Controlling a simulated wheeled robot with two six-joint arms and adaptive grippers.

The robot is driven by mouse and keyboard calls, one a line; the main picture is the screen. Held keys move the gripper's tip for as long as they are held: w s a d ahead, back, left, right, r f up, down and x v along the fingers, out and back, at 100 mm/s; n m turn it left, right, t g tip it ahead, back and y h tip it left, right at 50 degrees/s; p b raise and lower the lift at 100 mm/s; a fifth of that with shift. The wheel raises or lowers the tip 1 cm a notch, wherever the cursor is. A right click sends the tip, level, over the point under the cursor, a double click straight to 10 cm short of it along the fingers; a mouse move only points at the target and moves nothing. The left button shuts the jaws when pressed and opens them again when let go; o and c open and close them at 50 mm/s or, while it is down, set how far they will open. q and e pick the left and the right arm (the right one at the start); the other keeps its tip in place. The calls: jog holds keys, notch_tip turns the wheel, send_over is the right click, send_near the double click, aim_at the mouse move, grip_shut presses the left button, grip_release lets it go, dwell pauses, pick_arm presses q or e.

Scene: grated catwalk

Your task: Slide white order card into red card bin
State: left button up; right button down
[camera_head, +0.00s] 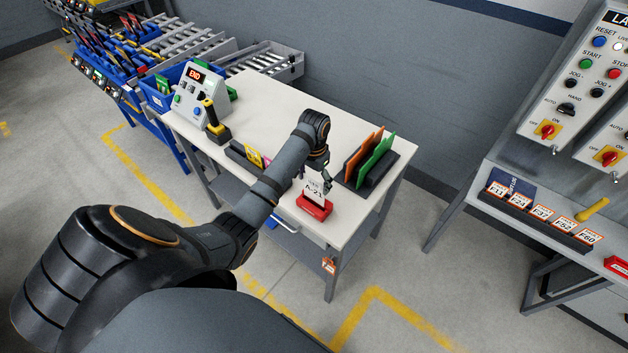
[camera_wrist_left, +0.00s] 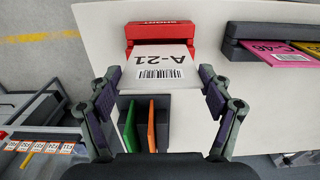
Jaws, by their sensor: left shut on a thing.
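The white order card (camera_head: 314,186), marked A-21, stands roughly upright with its lower end at the red card bin (camera_head: 314,207) on the table. My left gripper (camera_head: 318,172) is shut on the card from above. In the left wrist view, the card (camera_wrist_left: 160,73) lies between the two fingers of my gripper (camera_wrist_left: 160,85), and its far end meets the red bin (camera_wrist_left: 160,31). How deep the card sits in the slot is hidden. My right gripper is not in view.
A dark rack with orange and green cards (camera_head: 371,160) stands right of the bin. A dark holder with yellow and pink cards (camera_head: 250,158) lies to the left. A control box (camera_head: 203,92) and a yellow-black scanner (camera_head: 214,124) stand farther left. The table's front edge is close to the bin.

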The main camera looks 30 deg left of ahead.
pick_arm(q)
jog(key=shift+f, duration=0.1)
jog(key=shift+f+b, duration=0.45)
jog(key=shift+f, duration=1.4)
jog(key=o, duration=1.1)
jog(key=shift+r, duration=0.1)
